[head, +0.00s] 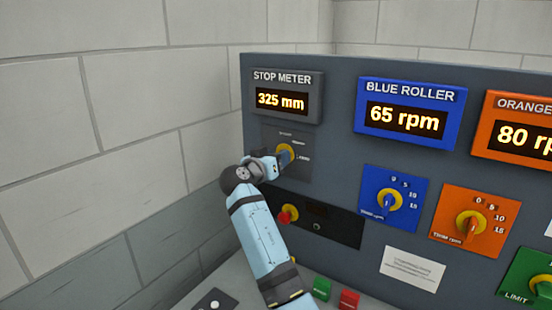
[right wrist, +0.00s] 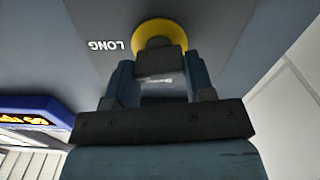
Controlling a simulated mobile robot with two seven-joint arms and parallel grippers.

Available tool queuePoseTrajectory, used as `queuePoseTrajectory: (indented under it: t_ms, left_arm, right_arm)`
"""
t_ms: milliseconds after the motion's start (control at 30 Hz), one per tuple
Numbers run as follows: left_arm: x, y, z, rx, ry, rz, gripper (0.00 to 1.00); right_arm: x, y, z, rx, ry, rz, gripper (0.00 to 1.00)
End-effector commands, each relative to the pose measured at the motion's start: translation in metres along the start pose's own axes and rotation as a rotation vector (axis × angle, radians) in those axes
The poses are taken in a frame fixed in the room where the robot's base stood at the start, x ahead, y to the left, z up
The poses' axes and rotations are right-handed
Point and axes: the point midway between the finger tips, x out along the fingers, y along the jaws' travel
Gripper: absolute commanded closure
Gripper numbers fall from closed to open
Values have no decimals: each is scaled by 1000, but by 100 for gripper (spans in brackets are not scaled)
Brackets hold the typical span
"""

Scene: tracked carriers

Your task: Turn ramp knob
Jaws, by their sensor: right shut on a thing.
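The ramp knob (head: 287,152) is a yellow round knob on a dark grey plate (head: 305,140) under the STOP METER display. My right gripper (head: 275,161) is at this knob, its arm rising from the bottom of the head view, and covers part of it. In the right wrist view the yellow knob (right wrist: 160,30) has a dark grip bar (right wrist: 160,62). The two fingers of my right gripper (right wrist: 160,72) are closed on the knob from both sides. The word LONG stands beside it. The knob's pointer direction is hard to tell. My left gripper is not in view.
The STOP METER (head: 284,97) reads 325 mm. The blue roller knob (head: 388,200) and orange roller knob (head: 470,222) are to the right. A red knob (head: 288,215) sits just below my gripper. Green (head: 321,288) and red (head: 348,299) blocks lie below. A block wall is at left.

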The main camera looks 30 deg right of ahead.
Motion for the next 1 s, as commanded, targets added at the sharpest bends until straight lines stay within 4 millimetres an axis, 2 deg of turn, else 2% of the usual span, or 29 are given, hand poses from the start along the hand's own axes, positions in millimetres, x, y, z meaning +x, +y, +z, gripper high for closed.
queuePoseTrajectory:
  t_ms: [500,700,1000]
  left_arm:
    - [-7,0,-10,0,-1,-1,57]
    - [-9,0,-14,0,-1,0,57]
    - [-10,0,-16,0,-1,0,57]
  right_arm:
    - [0,-2,-1,-413,-1,0,75]
    - [0,-2,0,-514,-1,0,75]
    - [0,-2,0,-578,-1,0,75]
